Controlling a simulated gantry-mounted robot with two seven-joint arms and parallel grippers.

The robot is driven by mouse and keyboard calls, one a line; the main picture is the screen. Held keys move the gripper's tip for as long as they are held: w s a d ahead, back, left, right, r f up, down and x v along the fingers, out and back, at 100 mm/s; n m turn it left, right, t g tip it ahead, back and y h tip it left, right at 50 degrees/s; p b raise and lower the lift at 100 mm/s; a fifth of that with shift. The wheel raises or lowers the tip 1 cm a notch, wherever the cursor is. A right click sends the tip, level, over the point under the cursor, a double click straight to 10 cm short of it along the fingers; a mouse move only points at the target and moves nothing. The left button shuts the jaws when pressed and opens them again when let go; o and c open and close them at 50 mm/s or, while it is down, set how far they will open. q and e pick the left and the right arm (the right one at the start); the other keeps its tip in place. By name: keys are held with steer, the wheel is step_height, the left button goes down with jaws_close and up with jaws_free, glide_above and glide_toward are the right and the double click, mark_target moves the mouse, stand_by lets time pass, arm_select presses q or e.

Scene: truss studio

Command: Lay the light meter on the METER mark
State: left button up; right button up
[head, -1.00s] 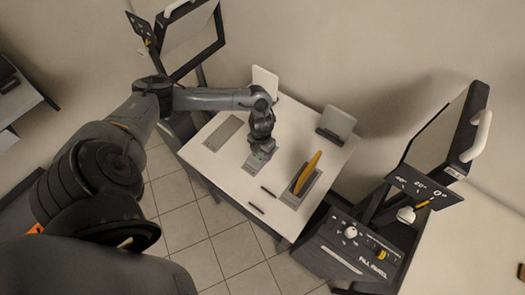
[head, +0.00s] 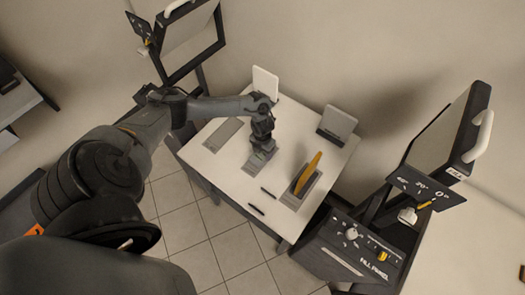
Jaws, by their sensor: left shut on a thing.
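My left gripper (head: 262,149) comes down over the middle of the white table, fingers pointing down. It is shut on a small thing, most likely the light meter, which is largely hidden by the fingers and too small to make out. Directly below is a grey rectangular patch (head: 253,165) on the table top. I cannot read a METER label on it, nor tell whether the held thing touches it. My right gripper is not in view.
On the white table (head: 232,171), another grey patch (head: 222,135) lies left. An orange upright piece (head: 308,173) stands on a grey patch at right. Two small dark sticks (head: 257,210) lie in front. Light panels flank the table.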

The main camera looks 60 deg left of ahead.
arm_select(q)
steer(key=shift+f, duration=0.25)
steer(key=o, duration=1.3)
steer(key=shift+c, duration=0.2)
steer(key=shift+r, duration=0.15)
steer(key=shift+r, duration=0.25)
step_height(320, 180, up, 12)
steer(key=shift+p, duration=0.4)
steer(key=shift+f, duration=0.1)
